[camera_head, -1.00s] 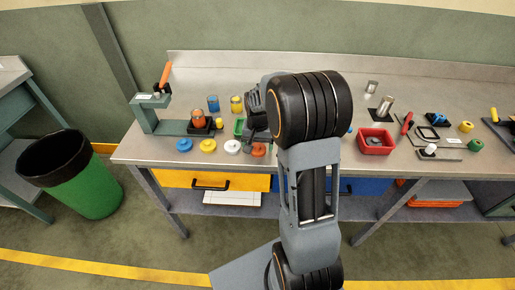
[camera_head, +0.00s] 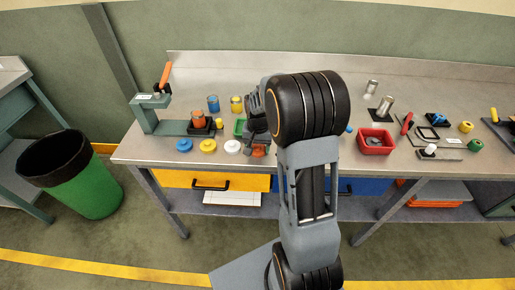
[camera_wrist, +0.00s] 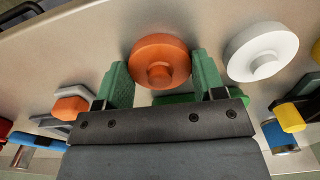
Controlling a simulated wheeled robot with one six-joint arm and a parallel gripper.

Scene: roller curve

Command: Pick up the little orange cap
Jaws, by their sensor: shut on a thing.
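The little orange cap (camera_wrist: 160,52) is a round disc with a raised knob, seen between the two green fingers of my gripper (camera_wrist: 161,72) in the wrist view. The fingers are shut on its sides. I cannot tell whether the cap still touches the bench top.
A white cap (camera_head: 232,146), a yellow cap (camera_head: 208,146) and a blue cap (camera_head: 184,145) lie in a row to the left. A red bin (camera_head: 375,142) stands to the right.

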